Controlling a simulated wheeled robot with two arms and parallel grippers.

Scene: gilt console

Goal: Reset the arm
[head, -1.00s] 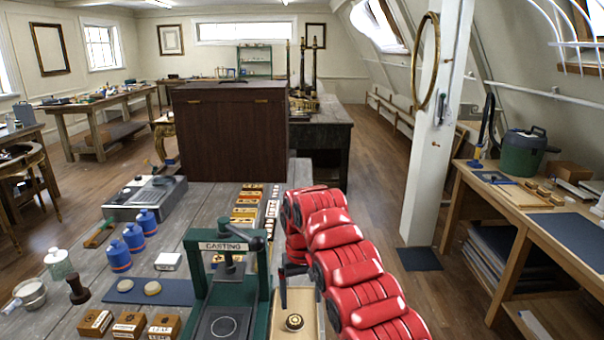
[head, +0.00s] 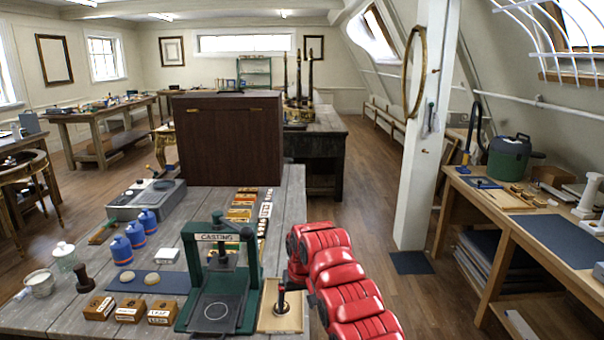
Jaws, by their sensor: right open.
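My red right arm reaches in from the lower right. Its dark right gripper (head: 290,284) shows small at the arm's left side, mostly hidden by the red links, beside a tan board (head: 273,320) at the table's right front. The right gripper is open and I see nothing held in it. A small dark upright piece with a brass-coloured base (head: 281,308) shows over the board. I cannot tell whether the gripper touches it. My left gripper is not in view.
A green casting press (head: 219,275) stands left of the board on the grey table (head: 60,320). Open floor lies right of the table, before a workbench (head: 510,222).

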